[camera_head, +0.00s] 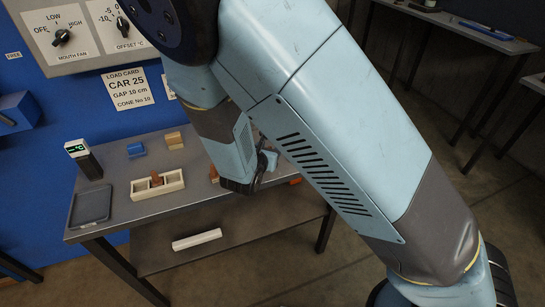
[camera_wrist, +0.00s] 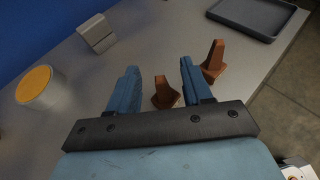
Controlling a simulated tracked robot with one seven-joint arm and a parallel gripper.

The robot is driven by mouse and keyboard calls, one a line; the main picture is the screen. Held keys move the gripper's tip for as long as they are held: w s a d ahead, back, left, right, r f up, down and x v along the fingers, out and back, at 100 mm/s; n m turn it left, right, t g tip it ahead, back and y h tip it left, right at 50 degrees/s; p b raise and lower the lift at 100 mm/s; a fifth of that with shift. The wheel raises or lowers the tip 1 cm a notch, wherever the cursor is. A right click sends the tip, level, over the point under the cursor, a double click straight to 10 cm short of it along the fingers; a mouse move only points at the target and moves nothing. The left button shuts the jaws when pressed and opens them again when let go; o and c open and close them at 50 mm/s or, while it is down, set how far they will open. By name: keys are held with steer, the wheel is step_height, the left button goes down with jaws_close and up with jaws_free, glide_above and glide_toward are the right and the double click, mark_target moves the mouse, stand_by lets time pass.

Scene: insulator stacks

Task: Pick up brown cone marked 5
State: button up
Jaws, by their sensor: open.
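My gripper (camera_wrist: 158,68) is open in the wrist view, with its two blue fingers apart and nothing held. A brown cone (camera_wrist: 164,96) stands on the table, seen between the fingers and near the right one. A second brown cone (camera_wrist: 213,61) stands just beyond the right finger. No number is readable on either cone, so I cannot tell which is marked 5. In the head view my gripper (camera_head: 265,163) is over the table's right part, partly hidden by my arm. A small brown cone (camera_head: 214,174) shows beside my arm there.
On the grey table (camera_head: 115,225) a white holder (camera_head: 144,192) carries a brown piece. A dark tray (camera_head: 91,206) lies at left. The wrist view also shows a tray (camera_wrist: 262,35), a grey block (camera_wrist: 97,34) and a yellow-topped cylinder (camera_wrist: 37,88). The wall card (camera_head: 127,91) reads "CONE No 10".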

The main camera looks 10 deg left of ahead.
steer(key=shift+w+f, duration=0.1)
steer(key=shift+w, duration=0.1)
steer(key=shift+c, duration=0.3)
jaws_close()
